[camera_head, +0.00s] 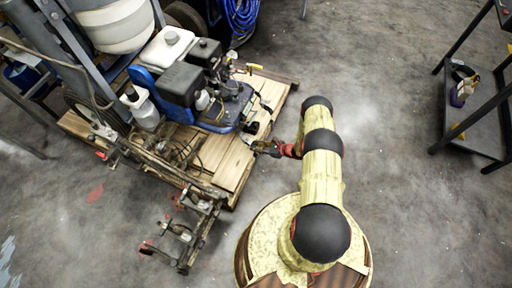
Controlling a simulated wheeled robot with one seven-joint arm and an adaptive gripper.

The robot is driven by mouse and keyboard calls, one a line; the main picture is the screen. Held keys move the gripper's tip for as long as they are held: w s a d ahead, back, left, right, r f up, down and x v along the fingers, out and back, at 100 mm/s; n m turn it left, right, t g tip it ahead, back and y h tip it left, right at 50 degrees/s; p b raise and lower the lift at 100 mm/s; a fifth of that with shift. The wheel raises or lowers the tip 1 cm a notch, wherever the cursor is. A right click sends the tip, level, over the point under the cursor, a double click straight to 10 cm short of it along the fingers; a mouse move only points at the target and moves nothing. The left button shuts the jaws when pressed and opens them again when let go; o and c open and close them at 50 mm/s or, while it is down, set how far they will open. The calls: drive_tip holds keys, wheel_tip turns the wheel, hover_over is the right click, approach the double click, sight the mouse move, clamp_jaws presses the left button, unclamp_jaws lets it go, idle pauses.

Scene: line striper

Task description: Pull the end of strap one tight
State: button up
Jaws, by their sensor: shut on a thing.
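My gripper (267,147) is at the right edge of the wooden pallet (232,165), low beside the line striper (190,85). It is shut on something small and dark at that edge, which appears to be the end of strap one. The strap's run is too small and too dark to follow.
A dark metal shelf (472,125) with a few small items stands at the right. A coiled blue hose (238,18) is at the top. The striper's metal front assembly (185,232) reaches over the floor at lower left. Bare concrete floor (385,130) lies between my arm and the shelf.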

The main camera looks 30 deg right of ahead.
clamp_jaws()
drive_tip(key=shift+s+d+f, duration=0.35)
drive_tip(key=shift+s+f, duration=0.1)
drive_tip(key=shift+f, duration=0.65)
drive_tip(key=shift+s+d+f, duration=0.3)
drive_tip(key=shift+s+f, duration=0.2)
drive_tip(key=shift+f, duration=0.55)
drive_tip(key=shift+s+d+f, duration=0.35)
drive_tip(key=shift+s+f, duration=0.1)
drive_tip(key=shift+f, duration=0.65)
drive_tip(key=shift+o, duration=2)
unclamp_jaws()
drive_tip(key=shift+f, duration=0.1)
drive_tip(key=o, duration=0.4)
drive_tip(key=shift+c, duration=0.2)
drive_tip(key=o, duration=0.3)
drive_tip(key=p+v, duration=0.1)
drive_tip(key=v, duration=0.6)
